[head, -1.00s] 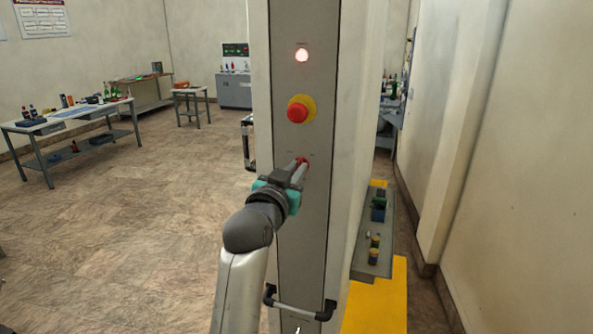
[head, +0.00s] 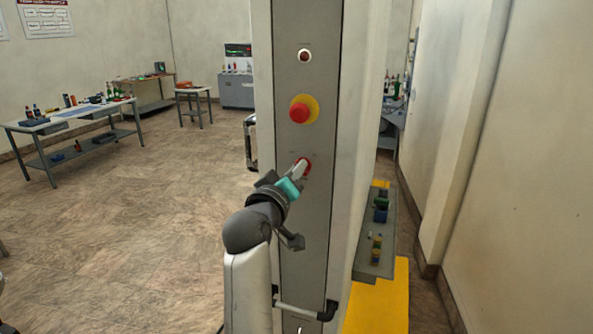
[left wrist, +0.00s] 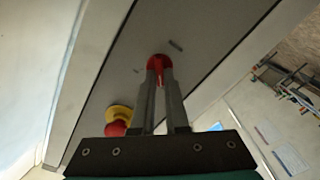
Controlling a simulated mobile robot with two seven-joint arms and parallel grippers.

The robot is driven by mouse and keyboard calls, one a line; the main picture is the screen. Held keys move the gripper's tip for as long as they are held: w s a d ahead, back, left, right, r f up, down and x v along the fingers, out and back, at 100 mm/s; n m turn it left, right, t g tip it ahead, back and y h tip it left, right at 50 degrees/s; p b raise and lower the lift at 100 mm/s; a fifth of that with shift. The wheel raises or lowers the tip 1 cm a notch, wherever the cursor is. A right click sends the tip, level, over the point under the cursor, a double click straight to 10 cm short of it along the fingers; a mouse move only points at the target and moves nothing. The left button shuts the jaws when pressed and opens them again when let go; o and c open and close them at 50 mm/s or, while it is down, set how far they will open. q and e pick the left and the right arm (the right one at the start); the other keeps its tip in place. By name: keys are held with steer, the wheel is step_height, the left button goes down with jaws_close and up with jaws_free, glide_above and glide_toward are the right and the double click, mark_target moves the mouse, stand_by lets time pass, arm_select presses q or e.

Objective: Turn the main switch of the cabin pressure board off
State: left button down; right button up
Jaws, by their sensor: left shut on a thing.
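The grey panel (head: 310,215) of the cabin pressure board stands upright in the middle of the head view. Its main switch (head: 306,161) is a red rotary knob below a red button on a yellow disc (head: 314,105). My left gripper (head: 300,169) is turned at a slant in front of the panel. Its fingers are shut on the red knob, which also shows between the fingertips in the left wrist view (left wrist: 157,64); they hide part of it. The lamp (head: 304,56) at the top of the panel is dark. My right gripper is out of view.
A bar handle (head: 304,312) sticks out of the panel below my arm. A yellow floor area (head: 380,300) and a low grey tray (head: 378,262) with small items lie right of the cabinet. Open floor (head: 130,240) and a workbench (head: 62,122) are at left.

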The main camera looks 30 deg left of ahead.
arm_select(q)
steer(key=shift+n, duration=0.6)
steer(key=c, duration=0.9)
jaws_free()
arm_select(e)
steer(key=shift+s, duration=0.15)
